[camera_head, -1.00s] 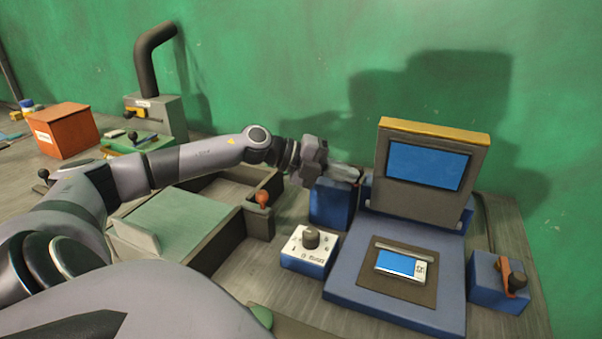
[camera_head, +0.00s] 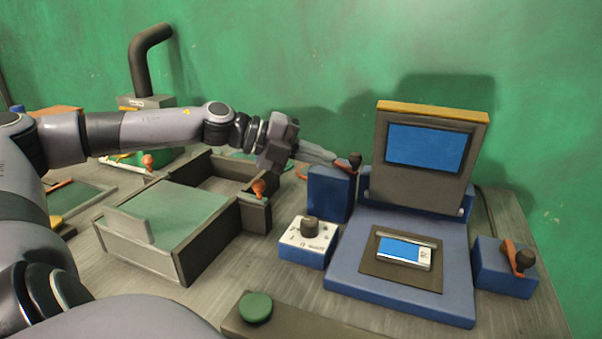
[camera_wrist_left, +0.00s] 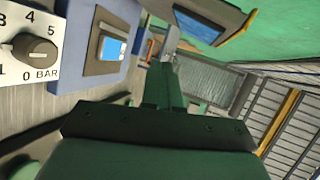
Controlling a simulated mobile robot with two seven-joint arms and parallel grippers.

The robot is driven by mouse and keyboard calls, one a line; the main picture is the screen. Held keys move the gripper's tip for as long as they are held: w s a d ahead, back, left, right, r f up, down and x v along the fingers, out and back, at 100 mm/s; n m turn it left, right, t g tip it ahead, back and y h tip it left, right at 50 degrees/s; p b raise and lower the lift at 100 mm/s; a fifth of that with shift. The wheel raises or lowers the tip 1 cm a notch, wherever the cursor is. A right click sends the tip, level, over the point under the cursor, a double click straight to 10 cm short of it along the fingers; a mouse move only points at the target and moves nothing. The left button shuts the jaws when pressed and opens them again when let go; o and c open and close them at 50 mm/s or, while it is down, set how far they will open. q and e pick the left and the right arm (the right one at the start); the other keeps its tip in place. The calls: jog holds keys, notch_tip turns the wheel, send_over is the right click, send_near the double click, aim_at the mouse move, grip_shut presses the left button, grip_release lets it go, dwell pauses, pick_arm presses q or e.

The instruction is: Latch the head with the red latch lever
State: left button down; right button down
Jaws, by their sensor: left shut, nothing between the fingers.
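The head (camera_head: 428,182) is an upright grey panel with a blue screen and yellow top edge, hinged over a blue base (camera_head: 400,297). A red lever with a black knob (camera_head: 355,159) is on the blue block (camera_head: 330,195) left of the head. Another red lever (camera_head: 511,256) with a black knob is on the block at right. My left gripper (camera_head: 338,158) is shut and empty, its tips close beside the left lever's knob; contact is unclear. My right gripper is not in view.
A white dial box (camera_head: 307,243) stands in front of the left block. A small device (camera_head: 404,252) lies on the base's dark pad. A green wall rises behind.

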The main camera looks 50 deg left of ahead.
pick_arm(q)
jog(key=shift+s+d+r+b, duration=0.1)
jog(key=shift+s+r+b, duration=0.2)
jog(key=shift+s+b, duration=0.6)
jog(key=shift+s+r+b, duration=0.25)
jog(key=shift+s+b, duration=0.5)
jog(key=shift+b, duration=0.2)
jog(key=shift+s+d+r+b, duration=0.1)
jog(key=shift+s+r+b, duration=0.2)
jog(key=shift+s+b, duration=0.6)
jog(key=shift+w, duration=0.1)
